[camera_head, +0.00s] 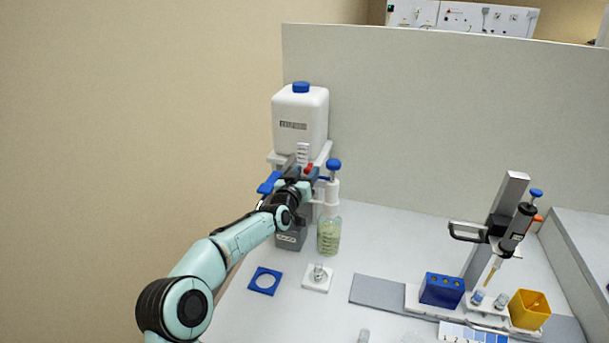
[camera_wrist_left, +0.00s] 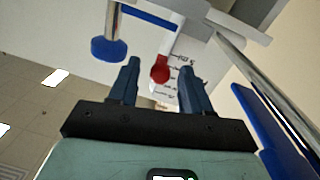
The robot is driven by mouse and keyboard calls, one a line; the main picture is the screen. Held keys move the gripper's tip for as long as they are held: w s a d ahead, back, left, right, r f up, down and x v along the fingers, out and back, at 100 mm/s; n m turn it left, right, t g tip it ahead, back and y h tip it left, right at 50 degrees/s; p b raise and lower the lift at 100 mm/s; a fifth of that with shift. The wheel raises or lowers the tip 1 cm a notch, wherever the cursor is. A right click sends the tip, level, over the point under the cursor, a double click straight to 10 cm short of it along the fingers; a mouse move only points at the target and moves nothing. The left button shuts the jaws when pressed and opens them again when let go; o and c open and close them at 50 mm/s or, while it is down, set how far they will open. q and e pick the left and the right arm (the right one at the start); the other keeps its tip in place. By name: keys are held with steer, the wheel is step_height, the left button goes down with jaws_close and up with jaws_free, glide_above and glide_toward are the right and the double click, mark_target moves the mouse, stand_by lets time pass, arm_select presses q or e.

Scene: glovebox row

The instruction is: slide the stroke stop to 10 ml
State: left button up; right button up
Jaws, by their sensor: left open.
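The dispenser stands at the back left, with a white bottle (camera_head: 301,120) with a blue cap above and a blue-topped plunger (camera_head: 333,165) at its right. The red stroke stop (camera_head: 309,169) shows just beyond my left gripper (camera_head: 303,180). In the left wrist view the red stop (camera_wrist_left: 160,70) lies between the open fingertips of my left gripper (camera_wrist_left: 158,75), with a finger on each side. Whether either finger touches it I cannot tell. My right gripper is not in view.
A glass bottle (camera_head: 329,236) with greenish contents stands under the dispenser's right side. A blue square frame (camera_head: 264,281) and a white pad (camera_head: 317,278) lie in front. A pipette stand (camera_head: 496,225), blue rack (camera_head: 442,289) and yellow bin (camera_head: 529,309) are at the right.

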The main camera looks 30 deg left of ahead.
arm_select(q)
steer(key=shift+s, duration=0.1)
steer(key=shift+s, duration=0.25)
steer(key=s+d+b, duration=0.2)
steer(key=s+b, duration=0.2)
steer(key=s, duration=0.8)
steer(key=shift+s, duration=0.25)
steer(key=shift+d, duration=0.1)
